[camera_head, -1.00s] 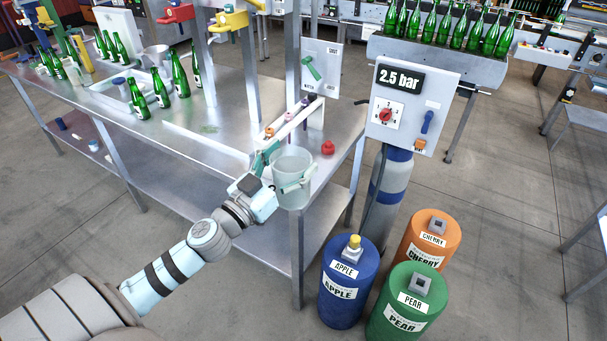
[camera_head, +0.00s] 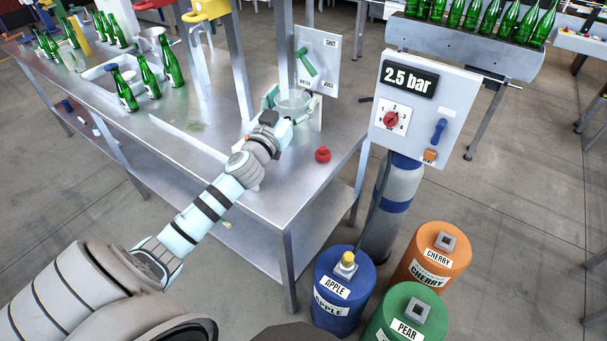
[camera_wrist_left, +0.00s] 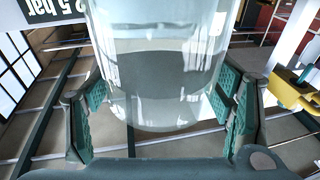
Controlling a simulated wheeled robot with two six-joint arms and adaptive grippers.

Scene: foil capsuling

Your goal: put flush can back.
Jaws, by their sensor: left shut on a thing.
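The flush can, a clear see-through vessel (camera_head: 294,103), is in my left gripper (camera_head: 283,102) over the far right part of the steel table, close to the valve panel. In the left wrist view the can (camera_wrist_left: 165,60) fills the middle, with the green finger pads of my left gripper (camera_wrist_left: 165,115) on either side of it. Its lower rim shows between the fingers. I cannot tell whether its base touches the table. My right gripper is in neither view.
The valve panel (camera_head: 318,62) with a green lever stands behind the can. A red knob-like piece (camera_head: 322,155) lies on the table (camera_head: 225,125) to its right. Green bottles (camera_head: 148,78) stand at the left. A pressure panel (camera_head: 425,115) and blue keg (camera_head: 345,290) are at the right.

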